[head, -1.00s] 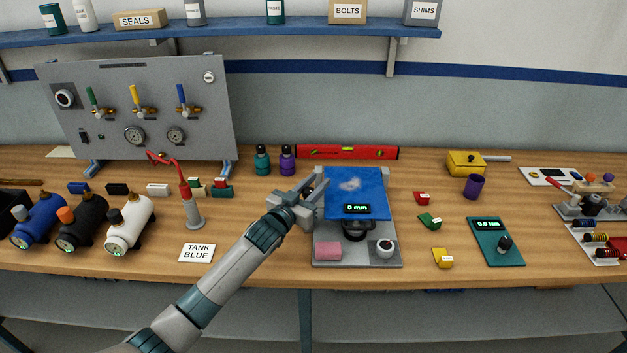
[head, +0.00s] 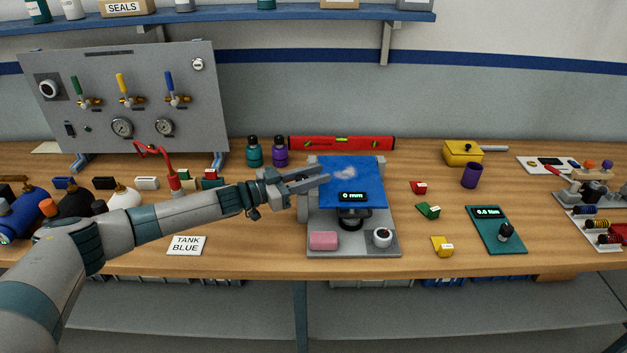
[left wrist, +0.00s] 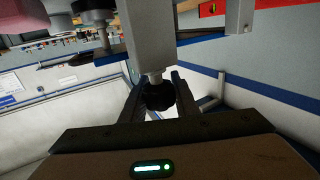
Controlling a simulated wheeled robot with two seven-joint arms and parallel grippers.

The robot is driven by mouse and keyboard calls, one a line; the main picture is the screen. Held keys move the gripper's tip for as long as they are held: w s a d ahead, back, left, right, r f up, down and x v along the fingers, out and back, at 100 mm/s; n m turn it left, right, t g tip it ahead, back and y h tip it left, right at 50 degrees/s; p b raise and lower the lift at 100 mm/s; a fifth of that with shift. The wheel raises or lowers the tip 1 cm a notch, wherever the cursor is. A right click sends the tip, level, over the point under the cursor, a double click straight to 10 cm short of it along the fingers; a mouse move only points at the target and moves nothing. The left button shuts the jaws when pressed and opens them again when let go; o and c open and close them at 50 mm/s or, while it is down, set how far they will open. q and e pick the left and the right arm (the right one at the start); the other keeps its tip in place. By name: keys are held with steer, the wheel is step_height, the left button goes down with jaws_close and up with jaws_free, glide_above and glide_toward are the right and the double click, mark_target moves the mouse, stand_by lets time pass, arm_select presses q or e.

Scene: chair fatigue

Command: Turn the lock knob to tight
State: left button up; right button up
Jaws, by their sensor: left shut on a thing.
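The fixture (head: 315,247) has a grey base, a blue plate (head: 362,178) and a "0 mm" display (head: 352,196). My left gripper (head: 322,178) reaches in from the left at the fixture's grey side block (head: 303,208). In the left wrist view, a dark round knob (left wrist: 160,97) on a short light shaft sits between the fingers of my left gripper (left wrist: 159,100), which is shut on it. I take it for the lock knob; the gripper hides it in the head view, and no tight mark is readable. My right gripper is out of view.
A pink block (head: 323,240) and a white dial (head: 382,237) sit on the fixture's front. A red level (head: 341,143) lies behind. Red, green and yellow blocks (head: 428,210) lie to the right. A "TANK BLUE" card (head: 187,245) lies below my forearm.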

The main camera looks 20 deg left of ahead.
arm_select(q)
steer(key=shift+s+d+r+m+g+h+b, duration=0.1)
steer(key=shift+s+d+m+g+h+b, duration=0.1)
steer(key=shift+m+g+h+b, duration=0.7)
steer(key=shift+s+d+r+m+g+h+b, duration=0.15)
steer(key=shift+m+g+h+b, duration=0.45)
steer(key=shift+g, duration=0.5)
steer(key=o, duration=1)
steer(key=shift+o, duration=0.3)
steer(key=shift+f, duration=0.15)
steer(key=shift+s+a, duration=0.1)
